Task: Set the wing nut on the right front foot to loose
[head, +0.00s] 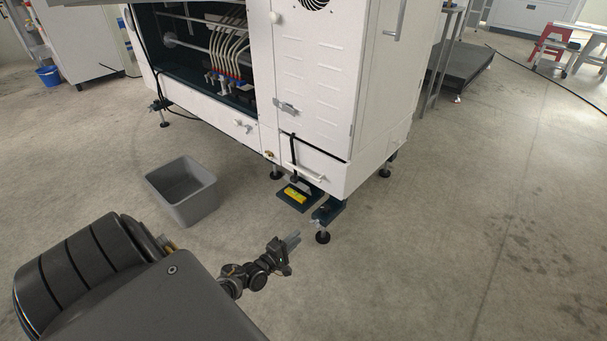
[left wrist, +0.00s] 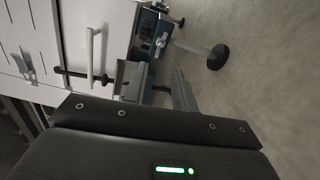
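The right front foot (head: 322,236) is a black round pad on a threaded stem below the white machine's front corner. In the left wrist view the same foot (left wrist: 217,57) lies beyond the fingers, its stem running left to a dark bracket. A small metal piece on the stem, apparently the wing nut (left wrist: 161,41), sits by the bracket; its setting is too small to tell. My left gripper (head: 293,240) is just left of the foot, apart from it. In the wrist view its two fingers (left wrist: 157,84) are spread with nothing between them. My right gripper is not in view.
The white machine (head: 310,75) stands over the feet. A yellow level (head: 296,195) lies on a dark plate left of the foot. A grey bin (head: 183,190) stands on the floor further left. The floor (head: 460,240) right of the foot is clear.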

